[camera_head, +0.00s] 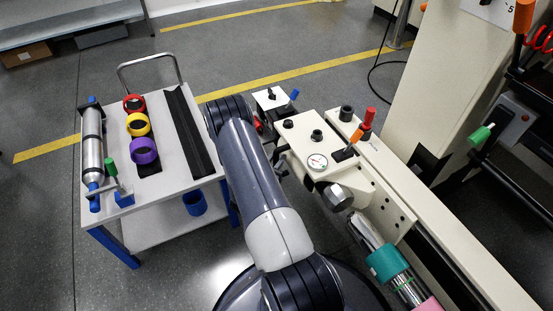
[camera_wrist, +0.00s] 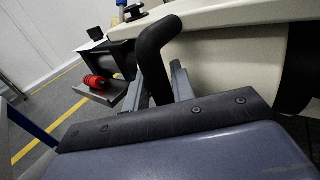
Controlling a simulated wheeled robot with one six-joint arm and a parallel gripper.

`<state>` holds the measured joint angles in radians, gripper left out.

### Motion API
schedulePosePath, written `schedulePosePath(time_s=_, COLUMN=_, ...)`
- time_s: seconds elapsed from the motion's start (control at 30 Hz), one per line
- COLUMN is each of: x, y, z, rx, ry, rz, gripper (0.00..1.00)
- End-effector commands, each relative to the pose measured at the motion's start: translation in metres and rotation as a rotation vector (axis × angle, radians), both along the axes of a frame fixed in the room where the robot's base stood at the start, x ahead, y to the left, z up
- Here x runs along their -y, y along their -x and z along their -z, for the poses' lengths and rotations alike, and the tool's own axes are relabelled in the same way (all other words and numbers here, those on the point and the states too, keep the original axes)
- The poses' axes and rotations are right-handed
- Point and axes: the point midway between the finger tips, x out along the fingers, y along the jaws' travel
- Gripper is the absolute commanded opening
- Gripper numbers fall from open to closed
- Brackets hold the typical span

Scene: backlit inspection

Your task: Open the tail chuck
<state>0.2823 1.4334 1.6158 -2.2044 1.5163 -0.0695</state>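The cream tailstock housing (camera_head: 325,150) stands right of my arm in the head view, with a round gauge on top. A grey metal chuck-like end (camera_head: 338,196) sits at its near end, by a bright bar with a teal collar (camera_head: 385,264). In the wrist view, a thick black bent handle (camera_wrist: 154,52) rises beside the cream housing (camera_wrist: 228,48). My gripper (camera_wrist: 157,74) has its grey fingers on either side of this handle. Whether they press on it cannot be seen. In the head view my arm hides most of the gripper.
A white trolley (camera_head: 215,195) at left holds red, yellow and purple rings and a metal cylinder (camera_head: 92,145). A small white box (camera_head: 270,99) with a blue lever stands beyond my arm. A red cylinder (camera_wrist: 95,82) shows left of the handle. Open floor lies behind.

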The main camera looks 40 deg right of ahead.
Motion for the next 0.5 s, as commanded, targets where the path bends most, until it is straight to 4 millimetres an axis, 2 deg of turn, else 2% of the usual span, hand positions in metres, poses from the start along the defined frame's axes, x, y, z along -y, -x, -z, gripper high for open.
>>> schedulePosePath(time_s=0.03, x=-0.0002, y=0.0001, z=0.0001, rx=0.0, ry=0.0, rz=0.0, gripper=0.2)
schedulePosePath(time_s=0.27, x=-0.0002, y=0.0002, z=0.0002, rx=0.0, ry=0.0, rz=0.0, gripper=0.01)
schedulePosePath(time_s=0.5, x=-0.0003, y=0.0003, z=0.0004, rx=0.0, ry=-0.001, rz=0.0, gripper=0.0)
